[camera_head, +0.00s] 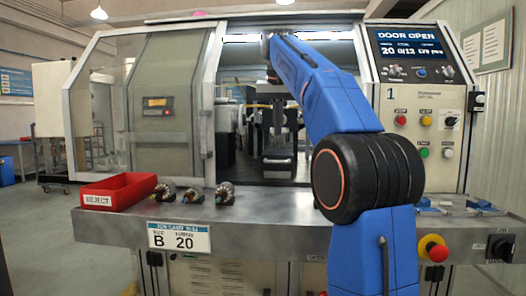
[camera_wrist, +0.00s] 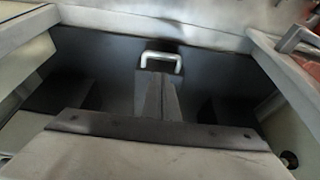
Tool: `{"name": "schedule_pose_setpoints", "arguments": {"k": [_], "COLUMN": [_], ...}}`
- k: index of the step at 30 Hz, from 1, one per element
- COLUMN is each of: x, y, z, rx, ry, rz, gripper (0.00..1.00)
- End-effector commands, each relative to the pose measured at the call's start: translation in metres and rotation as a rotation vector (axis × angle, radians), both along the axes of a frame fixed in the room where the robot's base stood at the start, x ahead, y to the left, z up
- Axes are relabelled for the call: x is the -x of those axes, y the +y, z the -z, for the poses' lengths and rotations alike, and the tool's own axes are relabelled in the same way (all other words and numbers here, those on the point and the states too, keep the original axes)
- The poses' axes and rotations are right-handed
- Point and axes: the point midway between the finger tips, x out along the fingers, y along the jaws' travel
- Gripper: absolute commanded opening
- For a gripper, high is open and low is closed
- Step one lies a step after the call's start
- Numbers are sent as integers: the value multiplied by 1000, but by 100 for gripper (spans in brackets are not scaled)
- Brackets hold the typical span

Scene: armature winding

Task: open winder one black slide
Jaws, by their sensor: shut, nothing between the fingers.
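Winder one (camera_head: 400,97) stands ahead, with its door open and "1" on its right panel. My blue arm reaches in through the doorway. A dark block (camera_head: 278,165) sits low inside in the head view, probably part of the black slide; my arm's end is hard to make out against it. In the wrist view the black slide (camera_wrist: 105,62) fills the middle, with a pale metal U-shaped handle (camera_wrist: 161,60) on it. My gripper (camera_wrist: 160,76) is shut and empty, its fingertips just below the handle in the picture. I cannot tell whether they touch it.
A red reject tray (camera_head: 118,190) and several armatures (camera_head: 225,193) stand on the front ledge (camera_head: 280,232) at the left. Door frames bound the opening on both sides. Pale walls (camera_wrist: 285,75) flank the slide in the wrist view.

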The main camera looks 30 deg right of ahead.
Motion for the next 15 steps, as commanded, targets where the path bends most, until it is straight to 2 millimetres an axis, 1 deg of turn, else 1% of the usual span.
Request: {"name": "schedule_pose_setpoints", "arguments": {"k": [2, 5, 8, 15], "x": [-2, -3, -6, -18], "y": [-2, -3, -5, -13], "z": [1, 7, 19, 57], "rx": [0, 0, 0, 0], "ry": [0, 1, 2, 2], "rz": [3, 4, 4, 4], "gripper": [0, 0, 0, 0]}}
